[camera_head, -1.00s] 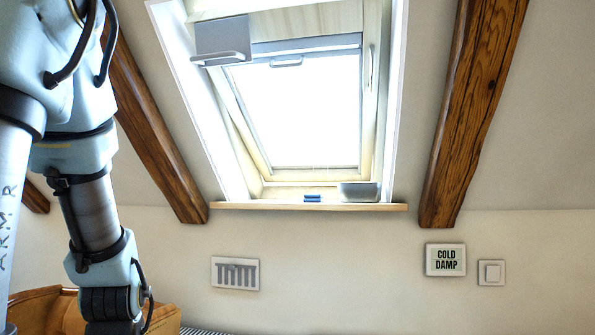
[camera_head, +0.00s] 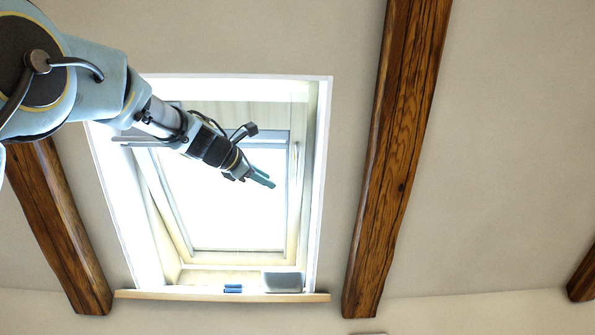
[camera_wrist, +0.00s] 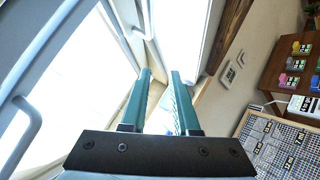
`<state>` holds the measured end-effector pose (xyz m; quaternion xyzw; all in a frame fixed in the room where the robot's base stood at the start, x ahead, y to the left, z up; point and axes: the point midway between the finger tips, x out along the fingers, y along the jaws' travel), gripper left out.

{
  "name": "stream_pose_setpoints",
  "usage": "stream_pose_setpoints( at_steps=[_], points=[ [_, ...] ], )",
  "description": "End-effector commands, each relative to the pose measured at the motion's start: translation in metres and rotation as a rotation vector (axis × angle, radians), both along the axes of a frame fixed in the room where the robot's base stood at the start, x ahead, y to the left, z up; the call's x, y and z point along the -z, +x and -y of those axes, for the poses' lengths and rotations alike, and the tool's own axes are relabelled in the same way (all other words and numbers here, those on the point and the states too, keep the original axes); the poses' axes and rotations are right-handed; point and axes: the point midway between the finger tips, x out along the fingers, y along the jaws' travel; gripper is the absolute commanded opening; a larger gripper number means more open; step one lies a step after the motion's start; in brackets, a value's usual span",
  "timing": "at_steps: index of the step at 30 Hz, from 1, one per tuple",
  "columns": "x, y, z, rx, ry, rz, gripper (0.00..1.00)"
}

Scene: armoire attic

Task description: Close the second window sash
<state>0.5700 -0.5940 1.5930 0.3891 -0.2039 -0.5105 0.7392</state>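One roof window shows in the head view. Its sash (camera_head: 222,215) is a bright pane in a pale frame, and its upper edge seems to stand away from the outer frame (camera_head: 320,180). My gripper (camera_head: 262,180) is in front of the upper right of the pane; I cannot tell whether it touches. In the wrist view my gripper (camera_wrist: 160,75) has its two green fingers apart with nothing between them. A bright framed pane (camera_wrist: 70,75) with a bar handle (camera_wrist: 25,135) lies to the left of the fingers. My arm hides part of the sash's top bar.
A wooden sill (camera_head: 160,295) holds a grey box (camera_head: 283,282) and a small blue item (camera_head: 233,288). Dark beams flank the window, one on the right (camera_head: 395,170).

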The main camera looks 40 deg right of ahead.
Motion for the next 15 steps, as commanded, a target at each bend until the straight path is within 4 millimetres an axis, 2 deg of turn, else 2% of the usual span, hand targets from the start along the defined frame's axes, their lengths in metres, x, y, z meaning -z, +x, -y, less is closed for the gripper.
stream_pose_setpoints(
  at_steps=[1, 4, 10, 15],
  points=[
    [-0.021, -0.010, 0.005, 0.020, -0.050, -0.020, 0.29],
    [-0.045, -0.023, 0.010, 0.048, -0.112, -0.053, 0.29],
    [-0.054, -0.022, 0.027, 0.057, -0.131, -0.066, 0.29],
    [-0.055, -0.011, 0.056, 0.058, -0.128, -0.066, 0.29]
  ],
)
